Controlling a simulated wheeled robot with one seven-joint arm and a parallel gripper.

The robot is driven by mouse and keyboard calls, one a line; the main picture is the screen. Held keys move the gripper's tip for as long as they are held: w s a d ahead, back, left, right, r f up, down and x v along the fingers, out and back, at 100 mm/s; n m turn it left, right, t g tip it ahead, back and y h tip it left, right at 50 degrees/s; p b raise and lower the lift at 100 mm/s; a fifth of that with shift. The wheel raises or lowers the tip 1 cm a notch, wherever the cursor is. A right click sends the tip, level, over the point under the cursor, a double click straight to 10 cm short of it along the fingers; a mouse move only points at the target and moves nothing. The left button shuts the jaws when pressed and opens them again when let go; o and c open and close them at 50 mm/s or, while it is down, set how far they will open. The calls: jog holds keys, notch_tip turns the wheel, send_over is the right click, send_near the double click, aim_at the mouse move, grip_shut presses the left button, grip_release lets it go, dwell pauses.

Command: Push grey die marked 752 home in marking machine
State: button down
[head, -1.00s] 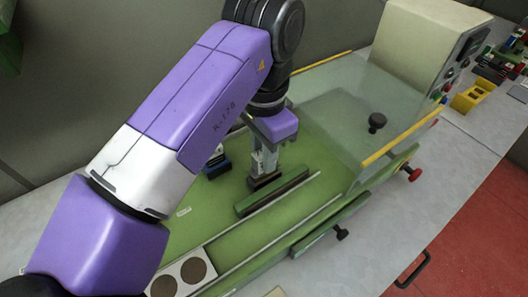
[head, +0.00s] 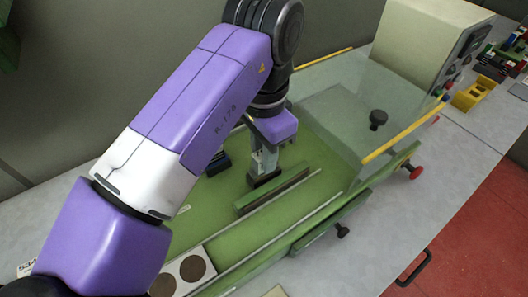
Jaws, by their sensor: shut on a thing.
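My gripper (head: 264,160) points down over the green bed of the marking machine (head: 318,155). It is shut on a dark grey block (head: 264,179), which looks like the die; no number can be read on it. The block sits low, at the back side of a green holder (head: 272,192) with a dark strip along its top. I cannot tell whether the block touches the holder or how far in it is. My arm hides part of the bed to the left.
A clear guard with yellow edges (head: 400,137) and a black knob (head: 378,119) stands right of my gripper. Behind it is a beige control box (head: 432,45). A white plate with brown discs (head: 187,270) is at front.

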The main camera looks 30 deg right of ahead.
jog(key=shift+f+b, duration=0.3)
jog(key=shift+f, duration=0.2)
jog(key=c, duration=1.2)
grip_release()
jog(key=shift+o, duration=0.2)
notch_tip(320, 180, up, 8)
jog(key=shift+f, duration=0.1)
jog(key=shift+s, duration=0.1)
